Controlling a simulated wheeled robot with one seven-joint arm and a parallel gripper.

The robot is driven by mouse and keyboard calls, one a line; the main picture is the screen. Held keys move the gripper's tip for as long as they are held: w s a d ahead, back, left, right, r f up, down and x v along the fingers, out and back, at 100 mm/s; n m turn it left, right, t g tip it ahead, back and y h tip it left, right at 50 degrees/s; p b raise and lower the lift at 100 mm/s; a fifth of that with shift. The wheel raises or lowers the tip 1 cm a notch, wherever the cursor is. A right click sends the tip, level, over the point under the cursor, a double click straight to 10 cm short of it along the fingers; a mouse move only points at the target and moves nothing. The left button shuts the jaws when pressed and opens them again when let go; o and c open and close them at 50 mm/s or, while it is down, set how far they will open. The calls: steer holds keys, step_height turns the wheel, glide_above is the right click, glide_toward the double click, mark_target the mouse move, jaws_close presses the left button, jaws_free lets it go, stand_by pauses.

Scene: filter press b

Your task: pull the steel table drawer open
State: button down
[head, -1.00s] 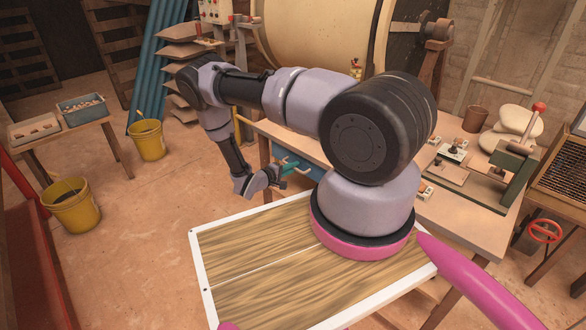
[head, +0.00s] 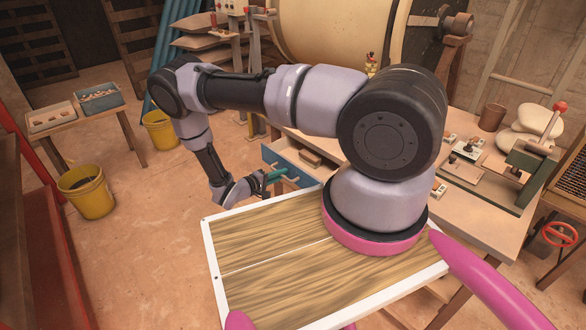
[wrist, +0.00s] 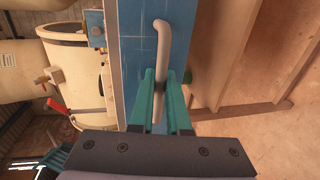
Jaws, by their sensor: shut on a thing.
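The blue drawer front (head: 270,157) stands out from the table (head: 480,207), and the drawer is open, with a brown block (head: 311,158) showing inside. In the wrist view the drawer front (wrist: 137,50) carries a pale, bent bar handle (wrist: 161,35). My gripper (head: 276,175) is at the front of the drawer. In the wrist view my gripper's green fingers (wrist: 163,75) are shut on the handle, one on each side. Part of the drawer's right side is hidden behind my arm in the head view.
Yellow buckets (head: 87,192) and a low bench with trays (head: 98,100) stand at the left. A large cream drum (head: 335,35) is behind the table. A press with a red knob (head: 535,150) stands on the table at right. The floor left of the drawer is clear.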

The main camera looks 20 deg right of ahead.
steer(key=shift+f+v, duration=0.2)
steer(key=shift+v, duration=0.65)
steer(key=shift+f+v, duration=0.15)
steer(key=shift+v, duration=0.7)
steer(key=shift+f+v, duration=0.2)
steer(key=shift+v, duration=0.65)
steer(key=shift+a, duration=0.1)
steer(key=c, duration=1.2)
jaws_free()
steer(key=shift+o, duration=0.2)
steer(key=v, duration=1)
steer(key=shift+a, duration=0.4)
steer(key=shift+s, duration=0.15)
steer(key=shift+r, duration=0.1)
